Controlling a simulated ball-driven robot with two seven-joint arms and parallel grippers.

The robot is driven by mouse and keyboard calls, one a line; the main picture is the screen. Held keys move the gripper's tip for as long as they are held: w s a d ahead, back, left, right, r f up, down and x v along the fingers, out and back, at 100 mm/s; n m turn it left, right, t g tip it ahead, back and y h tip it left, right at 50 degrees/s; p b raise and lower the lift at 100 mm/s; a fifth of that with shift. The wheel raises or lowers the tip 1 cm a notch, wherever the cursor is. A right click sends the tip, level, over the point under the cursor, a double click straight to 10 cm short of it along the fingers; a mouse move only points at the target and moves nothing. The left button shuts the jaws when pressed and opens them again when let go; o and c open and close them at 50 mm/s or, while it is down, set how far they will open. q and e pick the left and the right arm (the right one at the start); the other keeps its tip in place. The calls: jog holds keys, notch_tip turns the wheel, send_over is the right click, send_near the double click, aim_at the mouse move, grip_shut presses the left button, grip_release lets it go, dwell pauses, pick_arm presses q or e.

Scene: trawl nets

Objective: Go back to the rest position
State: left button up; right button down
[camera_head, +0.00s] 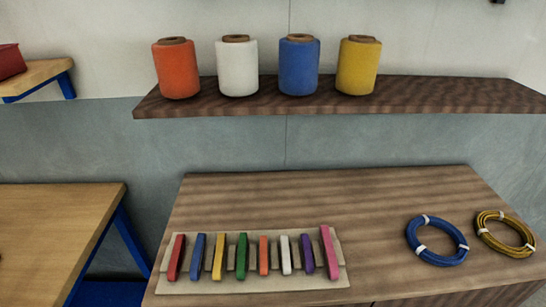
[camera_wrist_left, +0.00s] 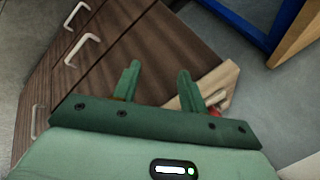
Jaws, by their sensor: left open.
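My left gripper (camera_wrist_left: 157,85) shows in the left wrist view as two green fingers standing apart with nothing between them. It is beside a dark wooden cabinet front with pale handles. Behind the fingers is a light wooden piece (camera_wrist_left: 215,82), with something small and red partly hidden near the right finger. Neither gripper shows in the head view, and my right gripper is in no frame.
The wooden table (camera_head: 330,200) holds a rack (camera_head: 260,285) of several coloured bars, a blue rope coil (camera_head: 463,243) and a yellow rope coil (camera_head: 484,232). A wall shelf (camera_head: 430,95) carries orange, white, blue and yellow spools. A lighter table (camera_head: 50,225) stands left.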

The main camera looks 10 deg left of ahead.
pick_arm(q)
jog(key=s+d+f+g+h, duration=0.1)
jog(key=s+f, duration=0.2)
jog(key=f, duration=0.4)
jog(key=s+d+f+n+g+h+b, duration=0.1)
jog(key=s+f, duration=0.2)
jog(key=f, duration=0.5)
jog(key=s+d+f+g, duration=0.1)
jog(key=s+f, duration=0.2)
jog(key=f, duration=0.4)
jog(key=s+f+n+g, duration=0.1)
jog(key=s+f, duration=0.4)
jog(key=s, duration=0.2)
jog(key=s+f+n+h, duration=0.1)
jog(key=s+f, duration=0.4)
jog(key=s, duration=0.3)
jog(key=shift+s+a+f+g+b, duration=0.2)
jog(key=shift+a+g+b, duration=0.15)
jog(key=shift+g+b, duration=0.1)
